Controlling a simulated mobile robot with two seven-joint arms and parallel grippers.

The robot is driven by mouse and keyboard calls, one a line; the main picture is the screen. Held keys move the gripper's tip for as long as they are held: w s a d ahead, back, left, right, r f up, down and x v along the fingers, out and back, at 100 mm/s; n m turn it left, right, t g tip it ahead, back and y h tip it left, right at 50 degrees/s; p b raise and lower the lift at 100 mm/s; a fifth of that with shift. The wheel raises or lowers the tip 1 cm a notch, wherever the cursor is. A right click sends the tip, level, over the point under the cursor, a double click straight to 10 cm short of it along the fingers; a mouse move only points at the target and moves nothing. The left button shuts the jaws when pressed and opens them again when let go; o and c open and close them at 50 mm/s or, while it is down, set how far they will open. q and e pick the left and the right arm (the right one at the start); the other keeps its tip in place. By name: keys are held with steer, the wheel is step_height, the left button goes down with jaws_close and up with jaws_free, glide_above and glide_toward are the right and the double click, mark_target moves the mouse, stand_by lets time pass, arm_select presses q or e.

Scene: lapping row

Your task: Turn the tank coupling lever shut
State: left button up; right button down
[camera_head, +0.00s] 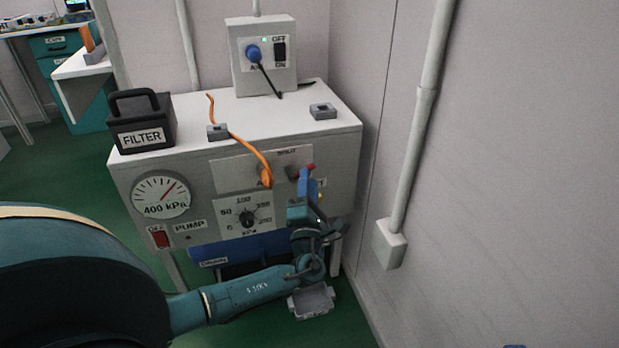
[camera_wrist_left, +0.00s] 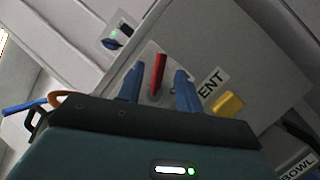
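A red lever (camera_head: 309,167) sits on the upper right of the pump cabinet's front panel; no label naming it a tank coupling is readable. It also shows in the left wrist view (camera_wrist_left: 158,74), standing up between two blue fingers. My left gripper (camera_head: 304,180) is at the lever with its fingers (camera_wrist_left: 157,80) on either side, apart, with a visible gap to the lever. In the head view the gripper hides part of the panel around the lever. An orange hose (camera_head: 247,147) ends in a plug left of the lever. My right gripper is not in view.
The pump cabinet (camera_head: 180,235) carries a pressure gauge (camera_head: 161,196), a dial (camera_head: 248,216) and a filter box (camera_head: 142,122). A yellow knob (camera_wrist_left: 229,103) is close to the right finger. A wall with a pipe (camera_head: 415,140) stands close on the right. A grey tray (camera_head: 312,302) is below.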

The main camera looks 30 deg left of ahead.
arm_select(q)
steer(key=shift+b+x, duration=0.3)
steer(key=shift+x, duration=1.3)
jaws_close()
